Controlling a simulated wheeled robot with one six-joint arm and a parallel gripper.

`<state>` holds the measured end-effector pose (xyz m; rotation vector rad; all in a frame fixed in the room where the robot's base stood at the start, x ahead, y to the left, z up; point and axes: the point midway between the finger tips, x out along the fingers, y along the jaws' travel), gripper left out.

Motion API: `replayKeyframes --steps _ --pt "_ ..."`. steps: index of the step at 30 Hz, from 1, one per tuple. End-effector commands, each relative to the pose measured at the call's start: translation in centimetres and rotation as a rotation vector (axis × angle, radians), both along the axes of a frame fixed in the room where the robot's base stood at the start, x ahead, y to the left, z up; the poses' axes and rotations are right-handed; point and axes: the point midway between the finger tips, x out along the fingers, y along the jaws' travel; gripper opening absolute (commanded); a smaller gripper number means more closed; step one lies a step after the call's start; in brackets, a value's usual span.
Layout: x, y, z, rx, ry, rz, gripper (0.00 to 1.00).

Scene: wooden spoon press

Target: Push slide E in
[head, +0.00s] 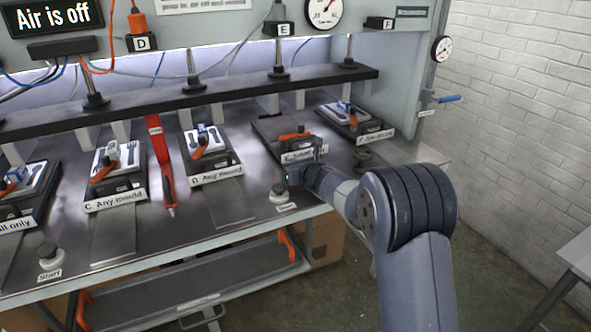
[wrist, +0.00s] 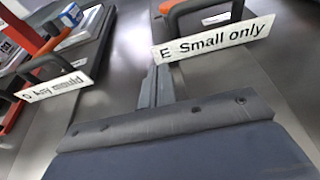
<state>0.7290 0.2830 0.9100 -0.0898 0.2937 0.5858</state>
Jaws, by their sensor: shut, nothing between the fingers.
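Slide E (head: 270,127) is a dark plate under the press bar, with an orange handle (head: 296,134) and a front label. In the wrist view its label "E Small only" (wrist: 213,40) and orange and black handle (wrist: 205,10) are at the top. No mould shows on the part of its plate in view. My gripper (wrist: 153,78) is shut and empty. Its narrow fingertips point at the label's lower left end, very close; I cannot tell if they touch. In the head view my wrist partly covers the label and the fingertips are hard to make out.
Slide D (head: 215,172) is to the left and slide F (head: 376,132) to the right, both with moulds. A Start button (head: 279,192) stands on the bench close to my wrist. A red bar (head: 162,165) lies between C and D. The display reads "Air is off" (head: 52,17).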

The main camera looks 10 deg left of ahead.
Motion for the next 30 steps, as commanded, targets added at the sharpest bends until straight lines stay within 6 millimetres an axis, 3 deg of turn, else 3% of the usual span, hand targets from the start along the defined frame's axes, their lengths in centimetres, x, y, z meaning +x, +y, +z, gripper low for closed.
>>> replayKeyframes --steps 18,30 --pt "-6.6 -4.5 2.3 -0.002 0.002 -0.002 0.0" --pt "-8.0 -5.4 2.8 -0.001 0.004 0.0 0.0"
